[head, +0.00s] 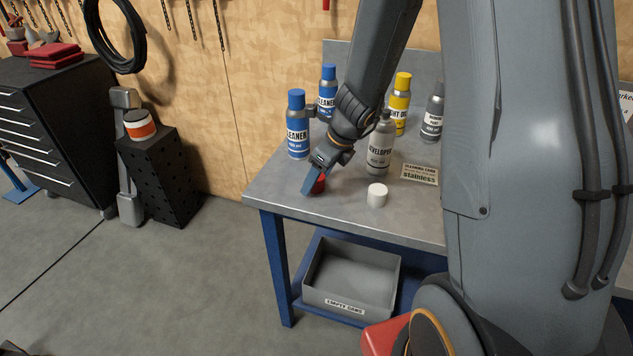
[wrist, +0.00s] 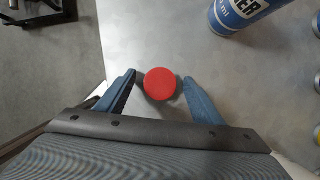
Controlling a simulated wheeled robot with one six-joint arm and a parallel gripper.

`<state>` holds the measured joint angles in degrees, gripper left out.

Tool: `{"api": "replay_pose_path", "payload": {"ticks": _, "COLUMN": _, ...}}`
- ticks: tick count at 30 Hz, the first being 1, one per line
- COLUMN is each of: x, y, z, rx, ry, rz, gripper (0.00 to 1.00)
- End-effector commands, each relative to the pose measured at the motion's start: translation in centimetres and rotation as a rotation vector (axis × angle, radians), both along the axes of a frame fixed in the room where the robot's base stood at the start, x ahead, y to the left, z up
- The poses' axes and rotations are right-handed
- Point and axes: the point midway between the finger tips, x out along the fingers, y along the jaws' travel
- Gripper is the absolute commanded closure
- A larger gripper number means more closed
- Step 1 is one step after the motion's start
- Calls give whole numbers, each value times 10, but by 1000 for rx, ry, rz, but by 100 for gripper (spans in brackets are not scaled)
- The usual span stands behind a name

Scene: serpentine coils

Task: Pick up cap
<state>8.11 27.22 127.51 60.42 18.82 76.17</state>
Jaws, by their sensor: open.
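A round red cap (wrist: 160,84) lies on the grey bench top near its left front corner. In the head view the red cap (head: 320,185) is partly hidden by my gripper (head: 313,186). In the wrist view my gripper (wrist: 159,79) is open, with one blue finger on each side of the red cap and a narrow gap at each side. A white cap-like cylinder (head: 377,195) stands on the bench to the right, apart from my gripper.
Two blue cleaner cans (head: 297,125) (head: 328,90) stand behind my gripper. A grey developer can (head: 380,147), a yellow can (head: 400,104), a dark grey can (head: 433,118) and a cleaning card (head: 419,174) are to the right. An empty-cans bin (head: 346,292) sits below on the bench's shelf.

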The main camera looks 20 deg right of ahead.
Motion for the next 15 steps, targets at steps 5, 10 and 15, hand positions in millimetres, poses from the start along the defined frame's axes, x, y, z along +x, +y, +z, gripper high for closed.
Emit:
{"api": "replay_pose_path", "payload": {"ticks": 5, "x": 0, "y": 0, "z": 1, "rx": 0, "ry": 0, "rz": 1, "gripper": 43}}
{"api": "replay_pose_path", "payload": {"ticks": 10, "x": 0, "y": 0, "z": 1, "rx": -1, "ry": -1, "rz": 1, "gripper": 71}}
{"api": "replay_pose_path", "payload": {"ticks": 15, "x": 0, "y": 0, "z": 1, "rx": -1, "ry": -1, "rz": 1, "gripper": 83}}
